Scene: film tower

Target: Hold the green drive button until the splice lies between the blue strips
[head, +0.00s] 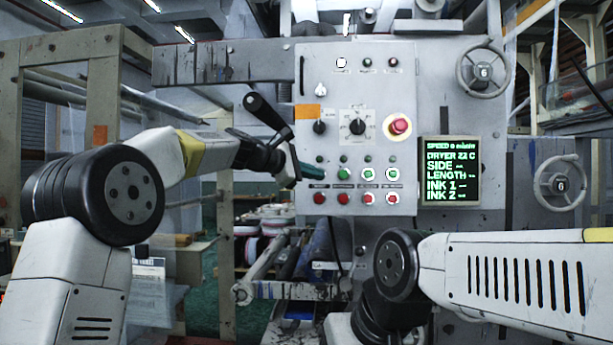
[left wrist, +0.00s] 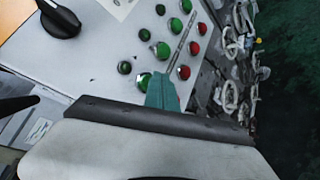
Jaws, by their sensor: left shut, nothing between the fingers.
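A grey control panel (head: 357,85) carries a row of green buttons (head: 343,174) above a row of red buttons (head: 343,198). I cannot read which green button is the drive one. My left gripper (head: 318,174) has shut teal fingers at the left end of the green row. In the left wrist view the teal fingers (left wrist: 162,92) overlap the edge of the nearest green button (left wrist: 143,80); I cannot tell whether they touch it. A nearby red button (left wrist: 183,72) is beside the fingers. I cannot make out the splice or the blue strips. My right gripper is out of view.
A black lever (head: 262,110) sticks out by the panel's left side, above my left wrist. A red mushroom button (head: 399,125) and a green-text display (head: 452,171) are to the right. Handwheels (head: 483,72) stand further right. My right arm crosses the lower right.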

